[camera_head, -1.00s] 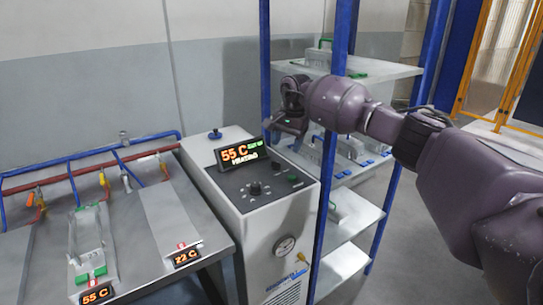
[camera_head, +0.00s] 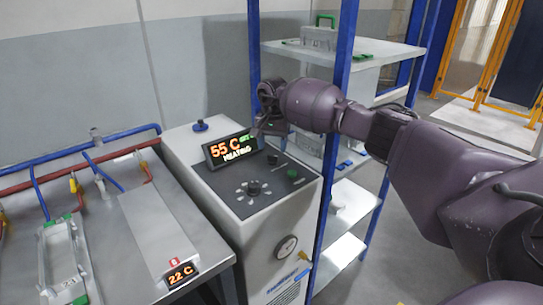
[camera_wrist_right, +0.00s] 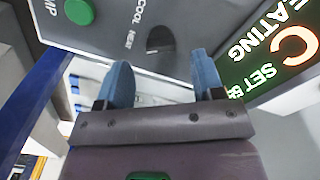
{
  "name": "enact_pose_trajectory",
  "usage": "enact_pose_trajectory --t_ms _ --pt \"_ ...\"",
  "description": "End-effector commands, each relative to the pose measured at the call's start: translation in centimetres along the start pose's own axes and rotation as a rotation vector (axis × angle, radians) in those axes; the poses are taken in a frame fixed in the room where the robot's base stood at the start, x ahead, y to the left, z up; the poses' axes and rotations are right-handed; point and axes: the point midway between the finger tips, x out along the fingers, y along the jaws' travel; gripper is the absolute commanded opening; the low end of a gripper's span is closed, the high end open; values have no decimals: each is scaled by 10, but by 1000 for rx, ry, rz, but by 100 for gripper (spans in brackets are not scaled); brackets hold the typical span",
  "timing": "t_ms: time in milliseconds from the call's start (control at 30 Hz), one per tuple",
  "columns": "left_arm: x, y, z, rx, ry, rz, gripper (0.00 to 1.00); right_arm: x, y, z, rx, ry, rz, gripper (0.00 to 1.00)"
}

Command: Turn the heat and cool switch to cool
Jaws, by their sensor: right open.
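The heat and cool switch (camera_head: 272,159) is a small dark part on the sloped black control panel, right of the display. In the right wrist view the dark switch (camera_wrist_right: 160,40) sits beside the printed words COOL and HEAT; its exact setting is hard to tell. The display (camera_head: 231,149) reads 55 C and HEATING. My right gripper (camera_head: 262,127) is above the panel, near the display's right edge. In the right wrist view its two blue fingers (camera_wrist_right: 164,82) are apart and empty, pointing toward the switch with a gap. My left gripper is out of view.
A shelf rack with blue posts (camera_head: 345,60) stands close behind the right arm. A bench with a 22 C readout (camera_head: 181,274) is at left.

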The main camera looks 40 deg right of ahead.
Motion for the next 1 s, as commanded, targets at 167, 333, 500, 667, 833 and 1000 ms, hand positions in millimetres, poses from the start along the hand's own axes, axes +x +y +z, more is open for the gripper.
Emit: enact_pose_trajectory --t_ms 167,333,500,667,833,1000 --pt "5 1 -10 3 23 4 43 27 0 0 1 -2 1 62" --pt "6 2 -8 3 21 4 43 38 0 0 1 -1 0 62" --pt "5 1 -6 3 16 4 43 40 0 0 2 0 -1 62" --pt "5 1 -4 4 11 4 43 39 0 0 2 0 -1 62" --pt "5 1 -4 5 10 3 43 39 0 0 1 0 -1 39" --pt "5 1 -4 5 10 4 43 39 0 0 1 0 -1 13"
